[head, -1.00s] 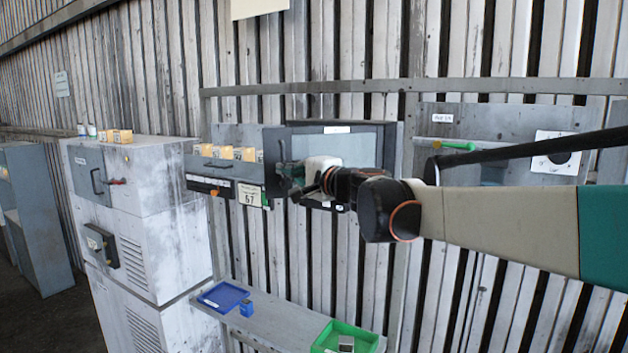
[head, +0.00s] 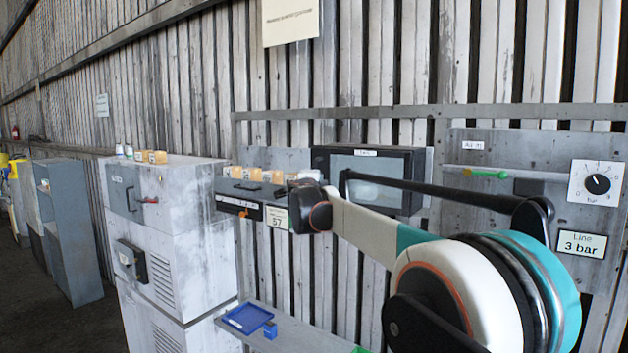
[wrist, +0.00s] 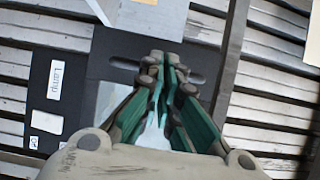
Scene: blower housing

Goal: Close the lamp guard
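The lamp guard (head: 319,160) appears as a dark frame around a grey pane on the wall, with a small label on its top edge. It looks about flush with its housing in the head view, but I cannot tell whether it is fully closed. My arm crosses in front of its lower part. In the wrist view the dark frame with the lamp label (wrist: 55,80) lies left of my gripper (wrist: 163,62). The fingers are together at the tips, with nothing visible between them. A dark rounded slot or bar shows behind the tips; contact is unclear.
A drawer unit with orange blocks (head: 254,174) is left of the guard. A white cabinet (head: 180,225) stands further left. A panel with a green-handled lever (head: 485,172) and dial (head: 597,183) is right. A shelf with a blue tray (head: 247,317) sits below.

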